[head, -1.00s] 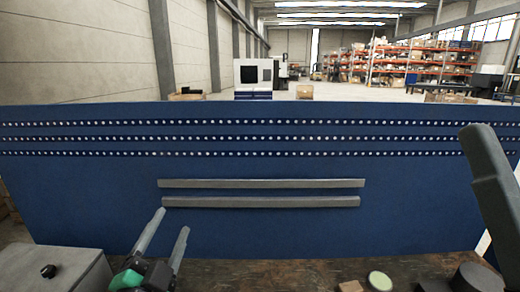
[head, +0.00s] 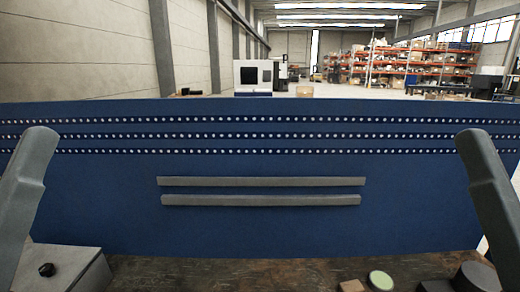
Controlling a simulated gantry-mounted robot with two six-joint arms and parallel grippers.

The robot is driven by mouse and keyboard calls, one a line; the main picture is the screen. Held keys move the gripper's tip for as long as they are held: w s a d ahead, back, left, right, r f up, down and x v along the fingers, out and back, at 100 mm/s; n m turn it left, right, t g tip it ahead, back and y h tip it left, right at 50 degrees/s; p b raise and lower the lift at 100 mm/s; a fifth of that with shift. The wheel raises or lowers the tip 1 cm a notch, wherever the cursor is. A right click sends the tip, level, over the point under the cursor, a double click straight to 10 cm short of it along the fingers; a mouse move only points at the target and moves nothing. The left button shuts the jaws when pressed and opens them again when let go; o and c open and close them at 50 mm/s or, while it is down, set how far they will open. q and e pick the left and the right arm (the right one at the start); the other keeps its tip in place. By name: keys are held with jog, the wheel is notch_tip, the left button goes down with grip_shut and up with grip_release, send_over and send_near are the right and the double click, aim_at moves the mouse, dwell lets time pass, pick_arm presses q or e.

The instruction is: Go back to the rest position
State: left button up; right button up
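My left arm stands raised at the left edge of the head view, and my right arm stands raised at the right edge. Only a dark grey link of each arm shows. Neither gripper is in view.
A blue panel (head: 260,235) with rows of holes and two grey bars (head: 262,200) stands behind the brown table (head: 220,272). A grey box (head: 60,272) with a black knob is at left. A light green disc (head: 380,280), a small brown block (head: 352,285) and dark round parts (head: 475,277) are at right.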

pick_arm(q)
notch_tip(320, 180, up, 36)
jog(key=p, duration=3.2)
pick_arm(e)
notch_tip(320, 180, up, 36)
pick_arm(q)
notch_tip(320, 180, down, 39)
jog(key=b, duration=3.8)
jog(key=shift+b, duration=0.35)
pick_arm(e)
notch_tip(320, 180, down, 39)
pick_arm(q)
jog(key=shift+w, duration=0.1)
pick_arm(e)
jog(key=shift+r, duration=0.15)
pick_arm(q)
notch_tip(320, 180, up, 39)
jog(key=p, duration=3.9)
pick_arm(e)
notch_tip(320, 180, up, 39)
pick_arm(q)
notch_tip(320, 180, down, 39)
jog(key=b, duration=3.9)
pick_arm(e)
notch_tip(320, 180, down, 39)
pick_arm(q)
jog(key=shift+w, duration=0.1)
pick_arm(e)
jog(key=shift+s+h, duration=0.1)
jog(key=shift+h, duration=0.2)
